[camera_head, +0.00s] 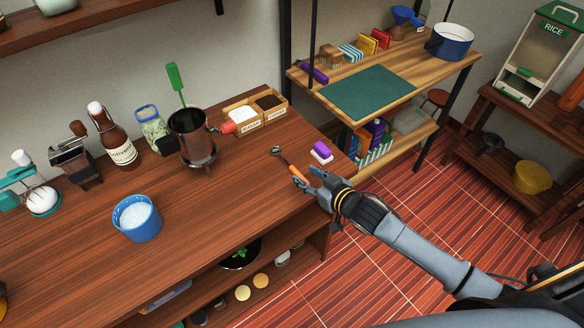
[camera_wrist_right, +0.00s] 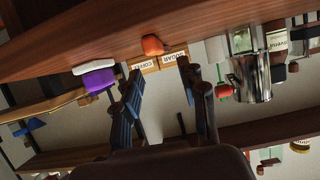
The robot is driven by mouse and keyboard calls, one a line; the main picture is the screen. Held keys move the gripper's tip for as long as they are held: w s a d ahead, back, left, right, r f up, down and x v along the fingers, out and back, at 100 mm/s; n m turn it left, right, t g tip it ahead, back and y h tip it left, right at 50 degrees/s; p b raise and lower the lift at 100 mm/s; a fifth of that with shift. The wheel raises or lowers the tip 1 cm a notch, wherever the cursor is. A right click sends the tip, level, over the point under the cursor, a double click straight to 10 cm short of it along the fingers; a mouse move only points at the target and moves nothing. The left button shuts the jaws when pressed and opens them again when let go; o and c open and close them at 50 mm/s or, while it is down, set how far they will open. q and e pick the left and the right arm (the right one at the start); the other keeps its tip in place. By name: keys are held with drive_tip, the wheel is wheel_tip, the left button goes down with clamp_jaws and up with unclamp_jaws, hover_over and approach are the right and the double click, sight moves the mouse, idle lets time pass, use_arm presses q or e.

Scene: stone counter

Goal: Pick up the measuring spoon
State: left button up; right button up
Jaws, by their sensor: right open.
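The measuring spoon (camera_head: 289,165) lies near the right end of the wooden counter. It has a small grey bowl and an orange handle that points toward my right gripper. My right gripper (camera_head: 311,182) is open at the counter's edge, with its fingertips close to the handle's end. Whether they touch the handle is unclear. In the right wrist view, which is upside down, the orange handle end (camera_wrist_right: 153,46) shows ahead of the gap between the open fingers (camera_wrist_right: 160,74). The spoon's bowl is hidden there. My left gripper is not in view.
A purple-and-white sponge-like block (camera_head: 321,152) lies just beyond the spoon. A metal pot (camera_head: 192,140), sugar and coffee boxes (camera_head: 243,117), a brown bottle (camera_head: 118,145) and a blue tub (camera_head: 137,222) stand farther left.

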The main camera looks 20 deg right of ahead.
sight(296, 171)
drive_tip(key=shift+f+p+x, duration=0.15)
drive_tip(key=shift+p+x, duration=0.05)
drive_tip(key=shift+x, duration=1.2)
drive_tip(key=shift+f+p+x, duration=0.15)
drive_tip(key=shift+x, duration=1.25)
drive_tip(key=shift+s, duration=0.1)
clamp_jaws()
